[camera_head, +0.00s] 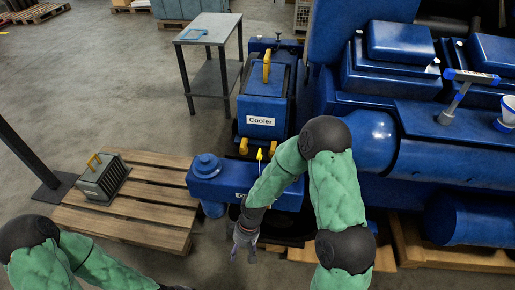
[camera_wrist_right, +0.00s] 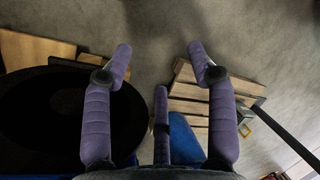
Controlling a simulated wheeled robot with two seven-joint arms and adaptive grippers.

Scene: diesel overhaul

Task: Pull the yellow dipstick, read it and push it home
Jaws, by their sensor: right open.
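The yellow dipstick (camera_head: 259,154) stands upright at the blue engine housing (camera_head: 227,188), just left of my right forearm in the head view. Its lower part is hard to make out beside the arm. My right gripper (camera_head: 244,256) hangs in front of the housing, nearer to me than the dipstick and apart from it. In the right wrist view the same gripper (camera_wrist_right: 160,62) has its purple fingers spread wide with nothing between them. The dipstick cannot be made out in that view. My left arm comes in at the bottom left, with its gripper cut off by the lower edge.
A blue cooler (camera_head: 264,109) with yellow handles stands behind the dipstick. A wooden pallet (camera_head: 128,207) with a small ribbed box (camera_head: 103,178) lies left. A metal table (camera_head: 211,77) is behind. Large blue engine parts (camera_head: 450,164) fill the right. Open floor lies at the far left.

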